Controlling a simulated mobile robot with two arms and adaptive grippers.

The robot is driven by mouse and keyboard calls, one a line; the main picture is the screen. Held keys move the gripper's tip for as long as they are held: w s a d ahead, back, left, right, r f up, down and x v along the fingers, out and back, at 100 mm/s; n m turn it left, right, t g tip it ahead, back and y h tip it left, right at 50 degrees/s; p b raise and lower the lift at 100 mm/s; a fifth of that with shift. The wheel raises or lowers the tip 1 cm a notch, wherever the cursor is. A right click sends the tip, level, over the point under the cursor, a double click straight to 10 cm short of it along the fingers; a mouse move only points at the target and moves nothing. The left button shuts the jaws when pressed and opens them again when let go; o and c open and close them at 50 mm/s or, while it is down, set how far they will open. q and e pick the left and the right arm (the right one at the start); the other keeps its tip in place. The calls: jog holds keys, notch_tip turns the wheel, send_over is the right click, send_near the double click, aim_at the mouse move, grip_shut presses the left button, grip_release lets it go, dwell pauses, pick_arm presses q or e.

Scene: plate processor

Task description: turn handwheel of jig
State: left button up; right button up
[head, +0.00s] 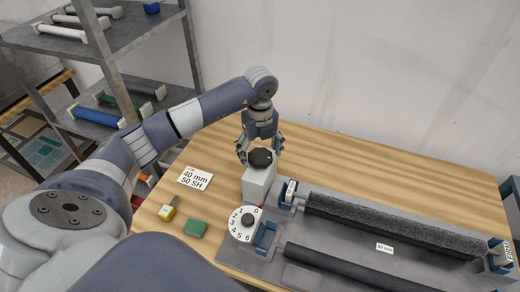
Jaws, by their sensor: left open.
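The jig (315,245) is a grey plate on the wooden table. Its handwheel (261,158) appears to be the black round knob on top of a light grey block (258,183). My left gripper (260,153) points down over this knob, with its open fingers on either side of it. I cannot tell whether the fingers touch it. My right gripper does not show.
A rough black roller (390,224) and a smooth dark bar (345,268) lie along the jig. A shelf (110,50) with rollers stands at the back left. The table's back right (400,165) is clear.

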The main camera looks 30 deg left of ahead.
pick_arm(q)
jog(key=shift+f, duration=0.1)
jog(key=c, duration=1.1)
jog(key=shift+o, duration=0.2)
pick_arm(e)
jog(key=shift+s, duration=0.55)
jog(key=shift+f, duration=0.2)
pick_arm(q)
jog(key=m+b, duration=0.3)
jog(key=shift+f, duration=0.2)
jog(key=m+b, duration=0.4)
jog(key=m, duration=0.1)
jog(key=shift+w+d+m, duration=0.1)
jog(key=shift+m, duration=0.2)
jog(key=m+b, duration=0.2)
jog(key=m, duration=0.2)
jog(key=shift+m+b, duration=0.3)
jog(key=shift+b, duration=0.1)
jog(key=shift+d+r+m+b, duration=0.15)
jog(key=shift+m+b, duration=0.9)
jog(key=shift+m, duration=1.15)
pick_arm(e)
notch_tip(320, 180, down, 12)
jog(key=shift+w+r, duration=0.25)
